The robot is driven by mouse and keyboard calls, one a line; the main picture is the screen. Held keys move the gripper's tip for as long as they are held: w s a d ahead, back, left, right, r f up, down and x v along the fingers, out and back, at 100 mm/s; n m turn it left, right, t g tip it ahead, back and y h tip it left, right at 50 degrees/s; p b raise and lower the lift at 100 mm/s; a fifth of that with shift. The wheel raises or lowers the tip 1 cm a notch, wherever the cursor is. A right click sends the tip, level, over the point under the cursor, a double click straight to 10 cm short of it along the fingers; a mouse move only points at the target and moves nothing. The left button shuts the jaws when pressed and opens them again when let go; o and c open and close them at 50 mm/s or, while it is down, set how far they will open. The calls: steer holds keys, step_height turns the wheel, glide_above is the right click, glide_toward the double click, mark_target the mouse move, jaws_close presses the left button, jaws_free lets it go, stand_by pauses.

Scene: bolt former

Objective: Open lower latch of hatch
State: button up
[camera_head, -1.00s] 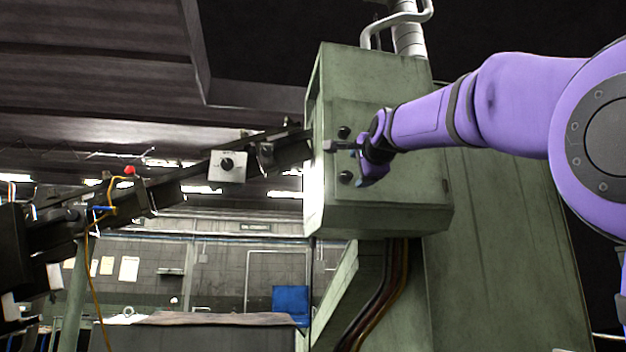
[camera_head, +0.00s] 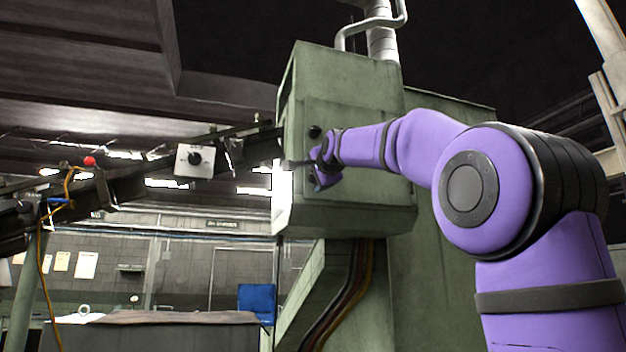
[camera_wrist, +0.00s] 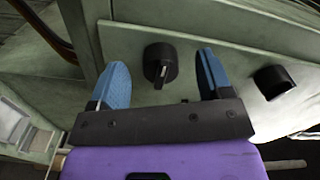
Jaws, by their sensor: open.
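The green hatch (camera_head: 365,105) is on the side of a box-shaped housing in the head view. Its upper latch (camera_head: 315,131), a dark round knob, shows above my gripper (camera_head: 300,168). The lower latch is hidden behind my gripper there. In the wrist view, the lower latch (camera_wrist: 160,62) is a black knob with a raised grip bar. It lies between the two blue fingers of my open gripper (camera_wrist: 163,78), nearer the left finger. Whether the fingers reach around it or stop short of it, I cannot tell. The upper latch (camera_wrist: 273,80) is to the right, outside the fingers.
Cables (camera_head: 345,295) hang below the housing. A dark inclined rail (camera_head: 130,178) with a white switch box (camera_head: 195,160) runs in from the left. A silver pipe (camera_head: 380,35) stands on top. My purple arm covers part of the housing's right side.

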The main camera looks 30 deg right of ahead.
steer(key=n, duration=0.7)
steer(key=shift+n, duration=0.4)
